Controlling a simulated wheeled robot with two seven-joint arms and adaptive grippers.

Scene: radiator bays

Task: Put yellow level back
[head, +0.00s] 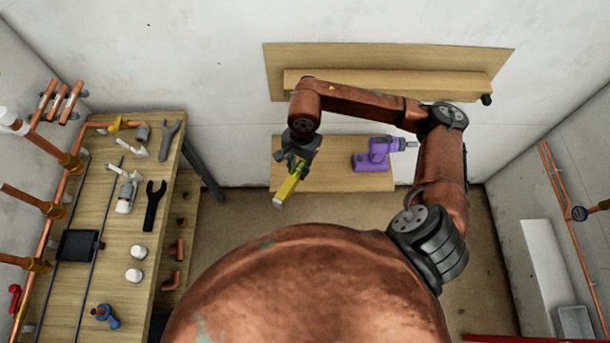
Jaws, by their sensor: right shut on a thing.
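The yellow level (288,187) is a short yellow bar, held tilted in my right gripper (296,163). The gripper is shut on its upper part, and the lower end points down and to the left. The level hangs in front of the left part of a small wooden shelf (330,180) low on the back wall; whether it touches anything below cannot be told. My left gripper is not in view.
A purple drill (377,154) lies on the right part of the small shelf. A wooden wall board with a ledge (400,84) is above. A workbench (105,225) at left carries wrenches, pipe fittings and white caps. A white radiator (547,270) stands at right.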

